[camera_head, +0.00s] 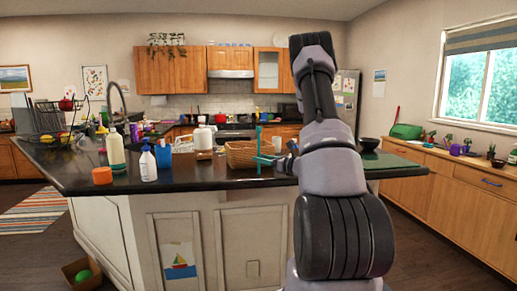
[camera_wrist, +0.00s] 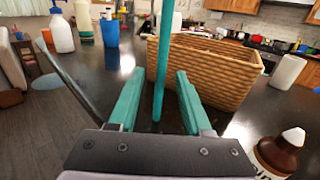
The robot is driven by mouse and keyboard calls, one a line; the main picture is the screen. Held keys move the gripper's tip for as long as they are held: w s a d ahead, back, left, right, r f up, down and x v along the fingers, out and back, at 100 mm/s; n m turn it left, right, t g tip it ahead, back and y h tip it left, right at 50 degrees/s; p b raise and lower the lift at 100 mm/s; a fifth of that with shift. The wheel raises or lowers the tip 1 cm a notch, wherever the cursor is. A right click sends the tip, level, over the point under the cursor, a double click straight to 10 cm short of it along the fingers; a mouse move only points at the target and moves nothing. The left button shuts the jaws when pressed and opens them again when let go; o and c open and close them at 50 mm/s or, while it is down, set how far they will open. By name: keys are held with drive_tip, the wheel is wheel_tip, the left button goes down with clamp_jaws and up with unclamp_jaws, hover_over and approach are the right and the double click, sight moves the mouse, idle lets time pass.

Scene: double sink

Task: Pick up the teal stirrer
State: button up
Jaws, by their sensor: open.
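The teal stirrer (camera_wrist: 163,60) is a thin upright rod on the dark counter. It also shows in the head view (camera_head: 258,145), in front of the wicker basket. My gripper (camera_wrist: 160,72) has teal fingers spread apart. In the wrist view the stirrer runs between the two fingers, with a visible gap on each side. In the head view my gripper (camera_head: 267,160) is low over the counter at the stirrer.
The wicker basket (camera_wrist: 207,70) stands close behind the stirrer.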

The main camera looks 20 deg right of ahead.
drive_tip(key=shift+x, duration=0.9)
drive_tip(key=shift+c, duration=0.3)
clamp_jaws()
